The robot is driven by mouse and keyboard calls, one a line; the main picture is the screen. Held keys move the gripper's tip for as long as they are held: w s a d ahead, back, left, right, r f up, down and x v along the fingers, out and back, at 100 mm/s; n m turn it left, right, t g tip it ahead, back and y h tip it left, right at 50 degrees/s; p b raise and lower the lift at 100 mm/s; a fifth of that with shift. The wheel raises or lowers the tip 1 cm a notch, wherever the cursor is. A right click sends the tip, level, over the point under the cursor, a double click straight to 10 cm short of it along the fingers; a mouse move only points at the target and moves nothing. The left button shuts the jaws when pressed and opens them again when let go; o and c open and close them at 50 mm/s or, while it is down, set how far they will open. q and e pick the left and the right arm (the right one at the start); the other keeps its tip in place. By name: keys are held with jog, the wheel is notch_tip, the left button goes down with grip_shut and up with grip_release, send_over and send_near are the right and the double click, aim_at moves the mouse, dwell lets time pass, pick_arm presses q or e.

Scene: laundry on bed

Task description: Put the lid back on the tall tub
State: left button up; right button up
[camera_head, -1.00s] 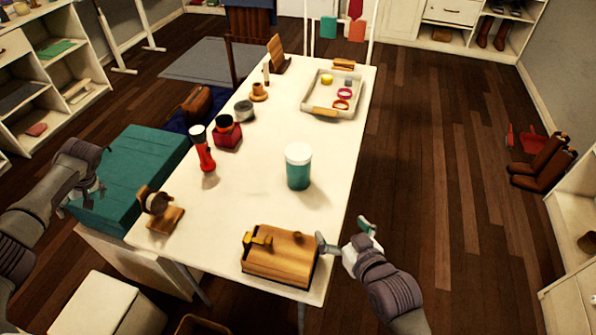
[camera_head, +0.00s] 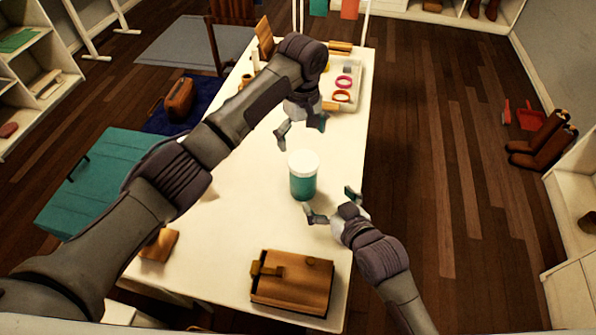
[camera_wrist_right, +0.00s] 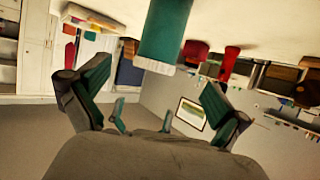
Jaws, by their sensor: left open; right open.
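The tall tub (camera_head: 303,187) is teal and stands upright on the white table. A white ribbed lid (camera_head: 303,160) sits on its top; I cannot tell how tightly. In the right wrist view, which looks upside down, the tub (camera_wrist_right: 165,30) and lid (camera_wrist_right: 155,67) show beyond the fingers. My left gripper (camera_head: 301,130) is open and empty, above and just behind the tub in the head view. My right gripper (camera_head: 334,204) is open and empty, just right of the tub's lower part and apart from it. Its spread fingers show in the wrist view (camera_wrist_right: 157,88).
A wooden box (camera_head: 290,282) lies at the table's (camera_head: 225,245) near end. A tray (camera_head: 356,100) with rings stands at the far right. My left arm hides much of the table's left side. A teal chest (camera_head: 95,180) stands left of the table.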

aim_at(303, 179)
pick_arm(q)
jog(key=shift+s+d+r, duration=0.25)
jog(key=shift+s+d, duration=0.05)
pick_arm(e)
jog(key=shift+s+r, duration=0.1)
jog(key=shift+s, duration=0.1)
pick_arm(q)
jog(key=shift+w+f, duration=0.1)
pick_arm(e)
jog(key=x, duration=1.4)
jog(key=shift+r, duration=0.1)
jog(key=shift+d, duration=0.1)
jog(key=c, duration=1.9)
pick_arm(q)
jog(key=m, duration=0.5)
jog(key=shift+w, duration=0.1)
pick_arm(e)
grip_shut()
pick_arm(q)
jog(key=m, duration=0.4)
